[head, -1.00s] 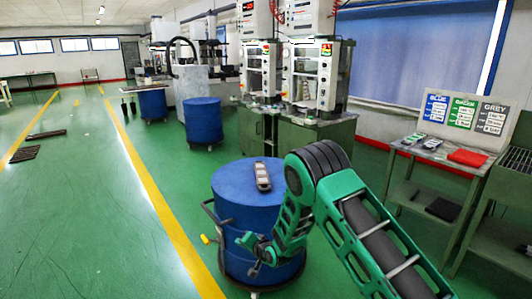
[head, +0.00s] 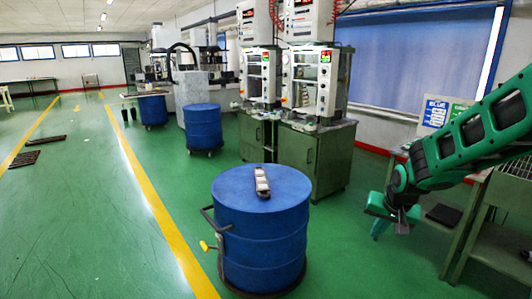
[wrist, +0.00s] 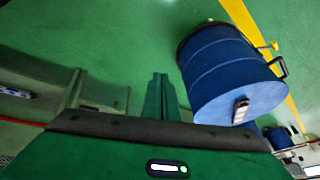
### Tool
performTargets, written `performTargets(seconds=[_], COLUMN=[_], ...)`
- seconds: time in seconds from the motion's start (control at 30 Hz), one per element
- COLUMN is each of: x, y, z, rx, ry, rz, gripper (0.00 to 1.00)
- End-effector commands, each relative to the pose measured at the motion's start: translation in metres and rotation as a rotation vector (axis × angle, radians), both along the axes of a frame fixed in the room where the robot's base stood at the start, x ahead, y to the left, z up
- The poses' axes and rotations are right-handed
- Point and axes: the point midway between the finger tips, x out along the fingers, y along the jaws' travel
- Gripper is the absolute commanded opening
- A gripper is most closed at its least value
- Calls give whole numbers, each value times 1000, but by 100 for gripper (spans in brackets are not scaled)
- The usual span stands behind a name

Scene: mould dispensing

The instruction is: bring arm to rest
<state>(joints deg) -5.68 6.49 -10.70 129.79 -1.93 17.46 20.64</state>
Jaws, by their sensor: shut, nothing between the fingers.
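My arm (head: 470,140) reaches in from the right edge in the head view. My gripper (head: 377,234) hangs low at its end, right of the near blue drum (head: 262,235) and apart from it. In the wrist view, my gripper (wrist: 161,78) is a narrow green form with its fingers together and nothing between them. A long grey mould-like piece (head: 262,181) lies on the drum's top. The drum (wrist: 225,70) and the piece (wrist: 240,112) also show in the wrist view.
A table (head: 400,152) with a sign behind it stands at the right, partly hidden by my arm. Machines on green cabinets (head: 317,160) stand behind the drum. Another blue drum (head: 203,128) is farther back.

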Motion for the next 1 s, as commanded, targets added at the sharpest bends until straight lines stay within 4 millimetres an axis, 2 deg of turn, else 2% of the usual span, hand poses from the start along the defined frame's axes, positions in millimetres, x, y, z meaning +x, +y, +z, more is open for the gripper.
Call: performTargets(seconds=[0.03,0.1,0.17,0.3,0.5,0.6,0.7,0.8,1.0], x=[-23,-56,-85,-155,-256,-298,-327,-345,-353], y=[-16,-35,-48,-72,-86,-85,-82,-80,-79], z=[11,20,27,40,51,53,54,54,54], rx=[-9,-21,-29,-30,0,24,44,59,66], ry=[24,70,110,202,328,380,417,439,451], rz=[-17,-32,-46,-74,-109,-119,-124,-127,-128], gripper=[0,0,0,0,0,0,0,0,0])
